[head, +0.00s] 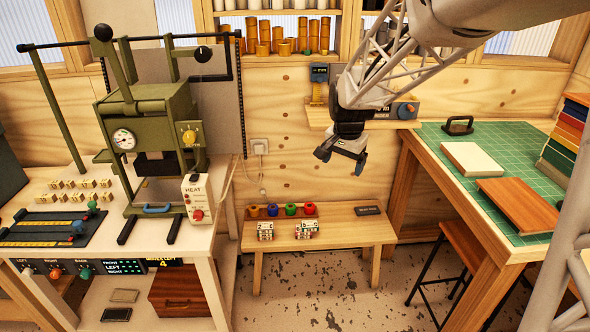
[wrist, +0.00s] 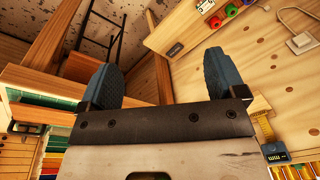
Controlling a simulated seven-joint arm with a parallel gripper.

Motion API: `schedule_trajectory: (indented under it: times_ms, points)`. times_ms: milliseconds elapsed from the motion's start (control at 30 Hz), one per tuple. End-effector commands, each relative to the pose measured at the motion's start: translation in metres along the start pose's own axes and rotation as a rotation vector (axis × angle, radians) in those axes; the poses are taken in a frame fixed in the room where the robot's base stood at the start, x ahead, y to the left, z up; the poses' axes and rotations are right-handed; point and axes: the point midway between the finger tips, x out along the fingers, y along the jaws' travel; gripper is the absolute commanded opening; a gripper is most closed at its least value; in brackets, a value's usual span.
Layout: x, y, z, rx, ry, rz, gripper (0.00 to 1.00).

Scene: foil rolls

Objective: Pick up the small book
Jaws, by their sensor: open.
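Two flat, book-like things lie on the green cutting mat (head: 430,135) on the right-hand table. The smaller is a cream book (head: 473,160), near the mat's middle. The larger is a brown book (head: 520,203), nearer the front. My gripper (head: 341,158) hangs in the air left of that table, in front of the wooden wall and above the low bench. It is open and empty, with its two blue-grey fingers apart.
A black-handled tool (head: 459,126) lies behind the cream book. A stack of coloured books (head: 562,140) stands at the mat's right. A wall shelf (head: 400,122) is behind my gripper. A low bench (head: 335,229) holds coloured rolls. A green press (head: 150,120) stands left; a stool (head: 465,250) is below the table.

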Motion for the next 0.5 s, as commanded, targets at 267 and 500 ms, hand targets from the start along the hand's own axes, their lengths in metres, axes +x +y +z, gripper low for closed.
schedule_trajectory:
  times_ms: [267,500]
  points:
    - [0.045,-0.037,-0.043,0.109,-0.015,0.012,0.89]
    - [0.088,-0.066,-0.076,0.204,-0.025,0.022,0.89]
